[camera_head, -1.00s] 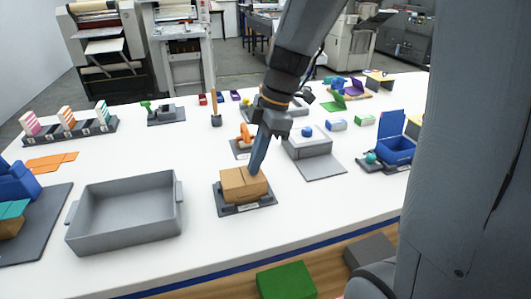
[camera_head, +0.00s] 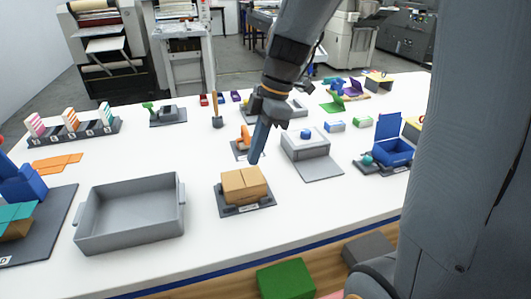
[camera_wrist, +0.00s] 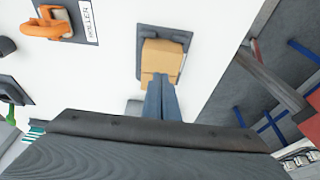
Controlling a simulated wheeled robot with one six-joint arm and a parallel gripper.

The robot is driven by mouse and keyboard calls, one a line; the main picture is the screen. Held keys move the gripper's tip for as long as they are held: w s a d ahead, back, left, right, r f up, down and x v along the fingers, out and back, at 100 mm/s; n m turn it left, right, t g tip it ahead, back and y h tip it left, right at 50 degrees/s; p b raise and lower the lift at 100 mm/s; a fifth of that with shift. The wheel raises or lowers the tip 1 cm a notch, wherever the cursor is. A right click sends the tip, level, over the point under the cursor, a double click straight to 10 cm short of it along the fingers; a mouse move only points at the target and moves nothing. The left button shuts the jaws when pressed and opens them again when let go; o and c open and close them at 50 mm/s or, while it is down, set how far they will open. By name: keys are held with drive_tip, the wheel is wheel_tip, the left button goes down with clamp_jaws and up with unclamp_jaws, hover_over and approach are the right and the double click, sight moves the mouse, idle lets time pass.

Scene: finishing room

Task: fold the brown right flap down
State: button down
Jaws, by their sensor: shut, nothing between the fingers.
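The brown box (camera_head: 243,194) sits on a dark grey base plate (camera_head: 265,207) at the middle of the white table's front part. Its top looks flat, with a seam across it. The brown right flap (camera_head: 255,180) appears to lie down, level with the rest of the top. My gripper (camera_head: 254,161) is shut and empty, pointing down, and its blue-grey fingertips are just above the box's far side, apart from it in the head view. In the wrist view the box (camera_wrist: 162,55) shows beyond the fingertips (camera_wrist: 158,78), which overlap its near edge in the picture.
A grey open tray (camera_head: 130,215) stands left of the box. A grey unit with a blue knob (camera_head: 305,143) stands to the right, and an orange-handled roller (camera_head: 246,137) behind. An open blue box (camera_head: 393,145) is farther right. Bare table lies in front of the box.

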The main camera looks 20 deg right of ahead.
wheel_tip(320, 180, up, 6)
drive_tip(key=p, duration=0.4)
drive_tip(key=shift+r, duration=0.1)
idle(0.4)
drive_tip(key=shift+s+d+f+m+t+h+b, duration=0.25)
drive_tip(key=shift+s+d+f+m+h, duration=0.45)
drive_tip(key=shift+s+f+m, duration=1.65)
drive_tip(key=shift+s+d+f+m+t+h+b, duration=0.15)
drive_tip(key=shift+s+d+f+m+h, duration=0.55)
drive_tip(key=shift+m, duration=2.95)
drive_tip(key=shift+s+d+f+m+t+h+b, duration=0.25)
drive_tip(key=shift+s+d+f+m, duration=0.8)
drive_tip(key=shift+s+f+m, duration=1.4)
drive_tip(key=shift+w+r+m, duration=0.3)
drive_tip(key=shift+w+m, duration=0.25)
drive_tip(key=shift+w, duration=0.25)
drive_tip(key=shift+s+d, duration=0.1)
